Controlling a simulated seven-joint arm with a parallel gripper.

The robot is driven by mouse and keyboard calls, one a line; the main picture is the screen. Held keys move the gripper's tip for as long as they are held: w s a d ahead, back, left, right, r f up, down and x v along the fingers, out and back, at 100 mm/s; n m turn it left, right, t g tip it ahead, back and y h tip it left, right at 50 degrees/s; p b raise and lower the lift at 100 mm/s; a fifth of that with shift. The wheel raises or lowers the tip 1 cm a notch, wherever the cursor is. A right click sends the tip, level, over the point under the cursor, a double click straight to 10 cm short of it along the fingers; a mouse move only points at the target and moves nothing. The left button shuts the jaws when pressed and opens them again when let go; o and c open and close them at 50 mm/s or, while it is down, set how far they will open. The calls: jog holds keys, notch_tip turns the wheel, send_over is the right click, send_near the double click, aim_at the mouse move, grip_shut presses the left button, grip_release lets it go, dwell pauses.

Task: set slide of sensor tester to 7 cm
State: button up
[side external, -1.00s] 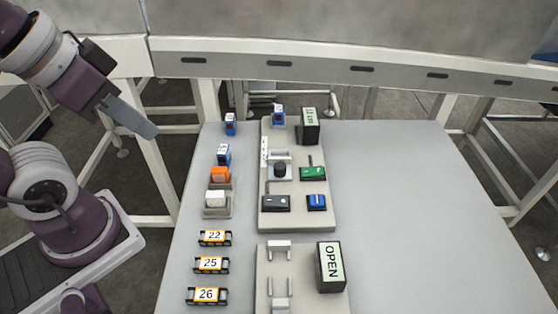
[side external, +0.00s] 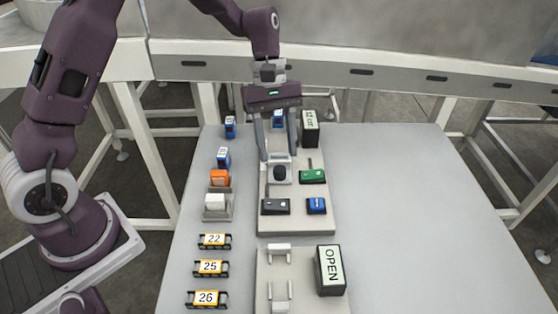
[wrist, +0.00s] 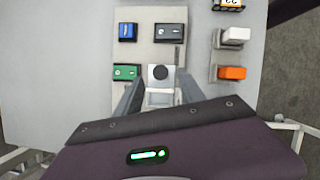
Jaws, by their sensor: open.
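The sensor tester (side external: 300,222) is a light plate on the table. Its slide (side external: 289,174) is a pale block with a black round knob (side external: 280,173); the knob also shows in the wrist view (wrist: 159,72). A blue sensor (side external: 278,119) stands at the plate's far end, beside a display box (side external: 310,128) with a reading in cm, which looks like 12 but is too small to be sure. My gripper (side external: 278,157) points down over the tester, open and empty. In the wrist view its fingers (wrist: 159,90) lie either side of the slide; contact cannot be told.
The tester also carries a green block (side external: 313,177), a black switch box (side external: 276,207) and a blue block (side external: 316,206). Several blue, orange and white blocks and numbered parts (side external: 214,241) stand left. A second plate with an OPEN display (side external: 330,270) is in front. The table's right side is clear.

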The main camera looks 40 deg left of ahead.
aim_at(280, 168)
jog(key=x, duration=0.3)
jog(key=shift+d+f, duration=0.1)
jog(key=shift+f, duration=0.2)
jog(key=shift+c, duration=0.3)
grip_shut()
dwell(0.9)
